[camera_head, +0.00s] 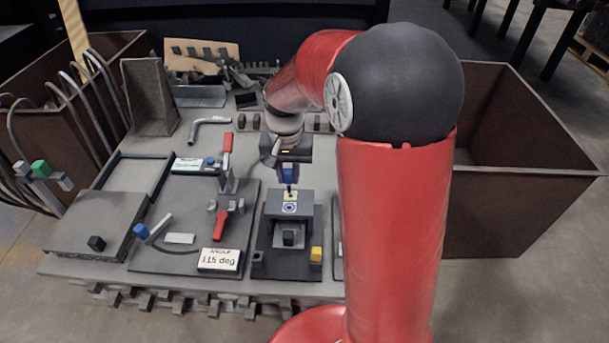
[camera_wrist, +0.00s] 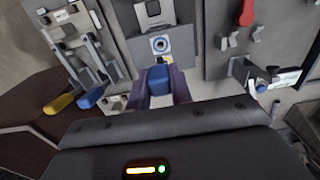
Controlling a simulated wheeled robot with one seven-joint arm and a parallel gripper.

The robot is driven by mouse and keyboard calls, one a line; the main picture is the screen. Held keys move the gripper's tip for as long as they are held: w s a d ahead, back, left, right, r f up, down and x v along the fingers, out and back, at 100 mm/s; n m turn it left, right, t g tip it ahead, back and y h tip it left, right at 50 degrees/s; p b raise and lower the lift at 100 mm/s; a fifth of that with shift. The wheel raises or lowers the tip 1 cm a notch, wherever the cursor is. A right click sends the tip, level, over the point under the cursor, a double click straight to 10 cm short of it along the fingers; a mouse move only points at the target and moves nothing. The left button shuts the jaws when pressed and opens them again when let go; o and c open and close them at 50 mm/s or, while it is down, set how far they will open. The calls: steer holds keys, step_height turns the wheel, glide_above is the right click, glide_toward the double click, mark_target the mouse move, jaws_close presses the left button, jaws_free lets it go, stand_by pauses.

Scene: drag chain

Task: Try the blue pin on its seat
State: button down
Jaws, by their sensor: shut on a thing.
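My gripper (camera_head: 289,181) is shut on the blue pin (camera_head: 288,173) and points down over the grey fixture block. In the wrist view the blue pin (camera_wrist: 158,80) sits between the two dark fingers (camera_wrist: 160,85). A small yellow patch (camera_wrist: 168,60) lies between the seat and the pin. The pin's lower end is hard to make out.
Left of the block is a plate with a red clamp (camera_head: 220,226) and an "ANGLE 115 deg" card (camera_head: 219,259). A yellow knob (camera_head: 316,254) stands at the fixture's front right. A brown bin (camera_head: 520,205) is at right. My red arm hides the table's right side.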

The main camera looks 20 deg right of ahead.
mark_target(288, 188)
steer(key=shift+s+a, duration=0.1)
stand_by(0.3)
steer(key=shift+f+b, duration=1.8)
steer(key=shift+f, duration=0.8)
steer(key=shift+f+b, duration=1.45)
steer(key=shift+f, duration=0.8)
stand_by(0.4)
steer(key=c, duration=1.2)
jaws_free()
steer(key=shift+o, duration=0.2)
steer(key=shift+r, duration=0.1)
steer(key=shift+r+p, duration=0.55)
steer(key=shift+r, duration=3.3)
